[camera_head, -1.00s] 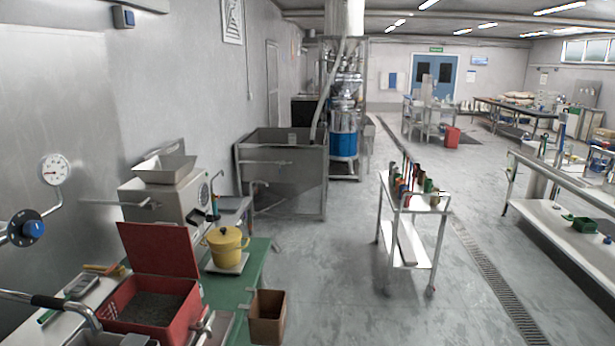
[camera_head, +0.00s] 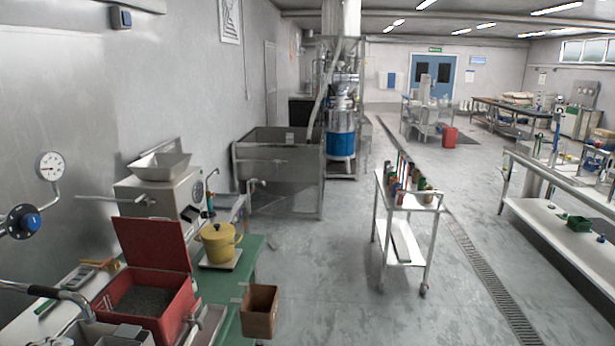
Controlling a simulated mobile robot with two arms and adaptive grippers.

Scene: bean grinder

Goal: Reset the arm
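Neither of my grippers shows in the head view, and no arm link can be made out with certainty. I cannot tell where the arms are or what they hold. The grinder (camera_head: 160,195), a grey metal box with a hopper (camera_head: 160,165) on top, stands at the left against the wall. In front of it a red box (camera_head: 150,312) with its lid (camera_head: 152,245) raised holds dark grains. A yellow lidded pot (camera_head: 217,244) stands on a pale plate on the green bench top (camera_head: 246,262).
A brown open bin (camera_head: 259,311) is beside the bench. A white trolley (camera_head: 404,262) with several bottles stands at centre right. A metal tank (camera_head: 278,165) is behind. A long white table (camera_head: 560,228) lines the right. Floor (camera_head: 320,275) between bench and trolley is clear.

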